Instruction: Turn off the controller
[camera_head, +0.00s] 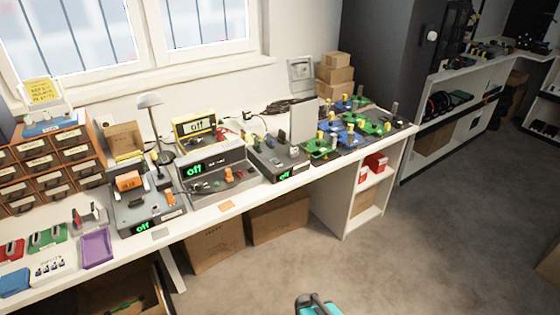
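Several grey electronic boxes with green "off" displays stand on the white workbench (235,203). One low box (150,212) is at the left, a taller box with knobs (215,178) is in the middle, and another low box (278,165) is to its right. A yellow-framed unit (195,130) behind them also reads "off". The labels are too small to read, so I cannot tell which is the controller.
Orange drawers (42,165), a desk lamp (150,102) and a purple tray (96,248) are at the left. Green and blue boards (350,135) fill the bench's right end. Cartons (278,219) stand underneath. A teal and dark object (318,306) shows at the bottom edge. Grey floor at right is open.

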